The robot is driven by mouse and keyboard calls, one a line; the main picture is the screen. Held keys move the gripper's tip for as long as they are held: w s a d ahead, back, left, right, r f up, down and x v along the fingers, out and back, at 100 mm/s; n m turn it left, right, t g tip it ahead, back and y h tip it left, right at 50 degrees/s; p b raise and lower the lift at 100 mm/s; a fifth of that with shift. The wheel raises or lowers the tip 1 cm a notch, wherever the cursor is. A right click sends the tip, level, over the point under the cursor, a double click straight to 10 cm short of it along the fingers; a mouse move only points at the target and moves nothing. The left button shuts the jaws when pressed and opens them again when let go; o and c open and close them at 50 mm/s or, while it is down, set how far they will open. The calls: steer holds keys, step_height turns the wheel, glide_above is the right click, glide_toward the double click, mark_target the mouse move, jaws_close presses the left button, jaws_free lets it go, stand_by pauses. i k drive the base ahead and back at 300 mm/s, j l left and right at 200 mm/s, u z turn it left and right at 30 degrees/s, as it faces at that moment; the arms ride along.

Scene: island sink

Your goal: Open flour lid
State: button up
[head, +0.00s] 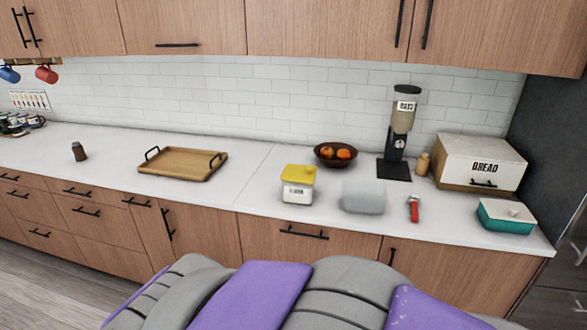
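A white container with a dark-lettered label (298,195) stands on the white counter, a little right of centre; the label is too small to read surely. Its yellow lid (298,174) sits on top and looks closed. I take this to be the flour container. My gripper is not in view. Grey and purple parts at the bottom edge are my own body, and they are well apart from the container.
A pale grey block (363,196) stands close right of the container, and a red-handled tool (414,208) lies further right. A fruit bowl (335,154) and an oats dispenser (399,135) stand behind. A wooden tray (183,164) lies left, with clear counter between.

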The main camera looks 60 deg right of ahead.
mark_target(292, 172)
steer(key=z, duration=1.85)
